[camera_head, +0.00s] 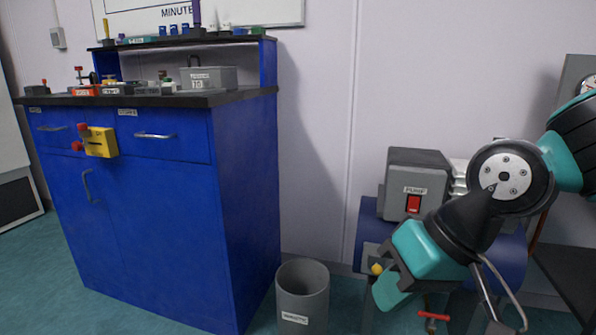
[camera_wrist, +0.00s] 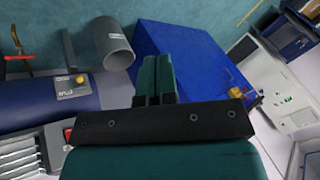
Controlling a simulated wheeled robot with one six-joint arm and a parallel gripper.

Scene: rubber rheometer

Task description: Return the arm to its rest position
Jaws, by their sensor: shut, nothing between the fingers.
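My gripper (camera_head: 388,290) is teal and black and hangs at the lower right in the head view, pointing down and to the left. It is in front of the pump unit. In the wrist view its two teal fingers (camera_wrist: 156,78) are together, with nothing held between them. My arm is bent and comes in from the right edge of the head view.
The grey pump (camera_head: 418,172) with a red switch and its blue tank (camera_head: 369,236) stand behind my arm. A grey bin (camera_head: 302,291) stands between it and the blue cabinet (camera_head: 245,200). Small items lie on the black cabinet top. Some floor at front is clear.

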